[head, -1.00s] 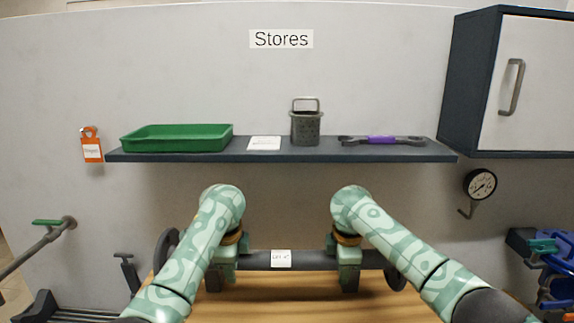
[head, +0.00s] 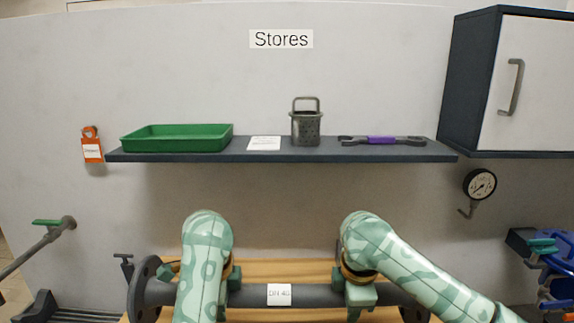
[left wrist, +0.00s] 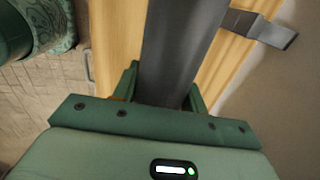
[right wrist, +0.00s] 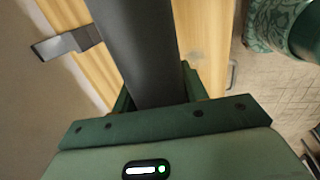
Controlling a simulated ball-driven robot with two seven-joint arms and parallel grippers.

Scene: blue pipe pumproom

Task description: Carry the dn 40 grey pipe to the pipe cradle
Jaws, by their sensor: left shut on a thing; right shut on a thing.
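The dn 40 grey pipe (head: 310,296) lies crosswise in front of me in the head view, with a dark round flange at each end and a white label reading DN 40 in its middle. My left gripper (head: 228,290) is shut on the pipe left of the label. My right gripper (head: 358,294) is shut on it right of the label. The pipe also runs between the jaws in the left wrist view (left wrist: 175,55) and the right wrist view (right wrist: 140,50). I cannot make out a pipe cradle for certain in any view.
A wooden surface (head: 270,268) lies behind and below the pipe, with a grey bracket (left wrist: 262,28) at its edge. A wall shelf (head: 200,157) above holds a green tray (head: 178,149), a strainer basket and a wrench. A valve pipe (head: 40,245) is at left; blue items stand at right.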

